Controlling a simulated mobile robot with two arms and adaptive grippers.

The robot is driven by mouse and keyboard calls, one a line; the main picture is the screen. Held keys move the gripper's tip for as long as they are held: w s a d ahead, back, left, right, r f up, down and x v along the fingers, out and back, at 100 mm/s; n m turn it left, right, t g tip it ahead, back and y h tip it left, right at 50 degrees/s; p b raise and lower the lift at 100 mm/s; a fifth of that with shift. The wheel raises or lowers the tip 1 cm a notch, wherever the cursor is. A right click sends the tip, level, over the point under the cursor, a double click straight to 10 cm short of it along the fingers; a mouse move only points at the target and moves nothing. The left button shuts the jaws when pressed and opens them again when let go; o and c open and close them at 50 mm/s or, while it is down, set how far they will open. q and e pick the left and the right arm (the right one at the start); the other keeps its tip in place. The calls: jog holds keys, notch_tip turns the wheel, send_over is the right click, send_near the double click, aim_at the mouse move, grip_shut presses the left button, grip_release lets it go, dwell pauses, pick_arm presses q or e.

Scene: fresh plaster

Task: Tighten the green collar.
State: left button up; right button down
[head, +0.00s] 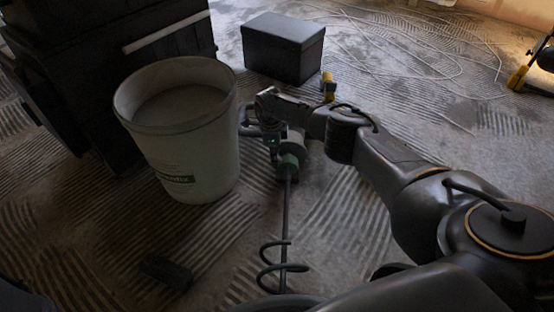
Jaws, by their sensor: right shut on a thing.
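A mixer (292,148) with a green and pale body hangs or stands beside the white bucket, its shaft (286,215) pointing down the picture to a dark spiral paddle (283,262). The green collar (288,166) sits where the shaft meets the body. My right gripper (264,122) reaches in from the right and is shut on the mixer's handle, above the collar and apart from it. The fingertips are dark and partly hidden against the handle. My left gripper is not in view.
A white bucket (190,160) with grey contents stands just left of the mixer. Dark stacked cases (85,70) are behind it. A black box (284,50) and a small yellow item (328,84) lie farther back. A dark block (166,271) lies on the ridged floor.

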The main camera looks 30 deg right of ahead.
jog(key=c, duration=1.3)
grip_release()
jog(key=shift+r, duration=0.25)
jog(key=r, duration=0.7)
jog(key=shift+w+a, duration=0.15)
jog(key=shift+a, duration=0.1)
jog(key=shift+f, duration=0.1)
